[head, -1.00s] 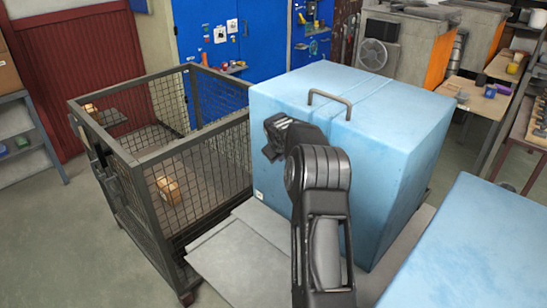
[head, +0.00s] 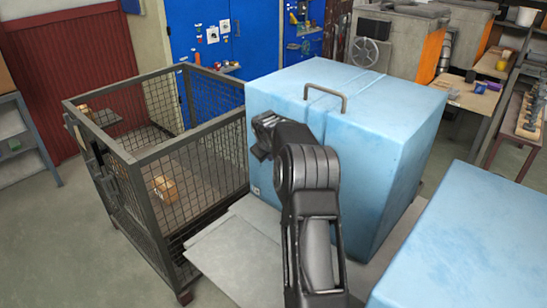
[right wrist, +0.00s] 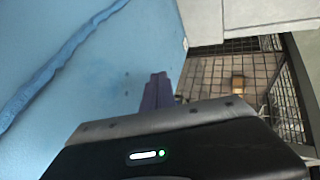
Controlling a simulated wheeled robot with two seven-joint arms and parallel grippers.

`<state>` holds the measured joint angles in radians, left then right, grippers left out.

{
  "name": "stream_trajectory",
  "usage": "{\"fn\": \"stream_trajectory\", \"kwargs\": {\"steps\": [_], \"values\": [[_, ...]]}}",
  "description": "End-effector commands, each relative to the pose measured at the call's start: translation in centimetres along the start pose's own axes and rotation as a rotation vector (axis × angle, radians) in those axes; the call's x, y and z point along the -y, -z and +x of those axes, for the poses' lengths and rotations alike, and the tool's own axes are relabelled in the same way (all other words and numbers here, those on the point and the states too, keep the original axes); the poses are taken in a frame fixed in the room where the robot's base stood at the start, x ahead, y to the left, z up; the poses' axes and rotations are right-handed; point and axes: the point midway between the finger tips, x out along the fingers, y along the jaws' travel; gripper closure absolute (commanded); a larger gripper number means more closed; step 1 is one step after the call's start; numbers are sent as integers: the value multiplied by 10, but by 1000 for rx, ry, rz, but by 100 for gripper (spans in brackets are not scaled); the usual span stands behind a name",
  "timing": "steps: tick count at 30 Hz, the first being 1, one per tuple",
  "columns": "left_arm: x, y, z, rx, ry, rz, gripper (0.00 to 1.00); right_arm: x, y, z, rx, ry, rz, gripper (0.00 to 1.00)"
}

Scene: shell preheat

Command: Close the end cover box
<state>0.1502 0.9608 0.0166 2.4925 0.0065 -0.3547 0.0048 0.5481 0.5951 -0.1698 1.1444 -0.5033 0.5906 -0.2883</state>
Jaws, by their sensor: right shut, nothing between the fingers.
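The light blue end cover box (head: 385,135) stands on a grey base, with a grey handle (head: 325,97) on its top and a seam across the lid. It looks closed from here. My right gripper (head: 262,135) is at its left front face, with the arm rising from the bottom. In the right wrist view the shut fingers (right wrist: 157,92) are dark and empty, close to the blue face (right wrist: 90,80). I cannot tell if they touch it. My left gripper does not show.
A wire-mesh cage cart (head: 165,160) with small tan boxes stands left of the blue box. Flat grey plates (head: 235,265) lie in front. Another light blue block (head: 465,250) is at the lower right. Blue cabinets (head: 210,55) and workbenches are behind. Grey floor is open at lower left.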

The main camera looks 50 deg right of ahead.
Motion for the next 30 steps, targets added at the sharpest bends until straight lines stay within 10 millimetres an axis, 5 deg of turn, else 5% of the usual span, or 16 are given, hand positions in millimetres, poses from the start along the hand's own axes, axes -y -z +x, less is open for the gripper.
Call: {"fn": "stream_trajectory", "kwargs": {"steps": [12, 30], "values": [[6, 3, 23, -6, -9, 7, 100, 0, 0, -86, -3, 1, 1, 100], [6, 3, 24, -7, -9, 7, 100, 0, 1, -97, -1, 2, 2, 100]]}}
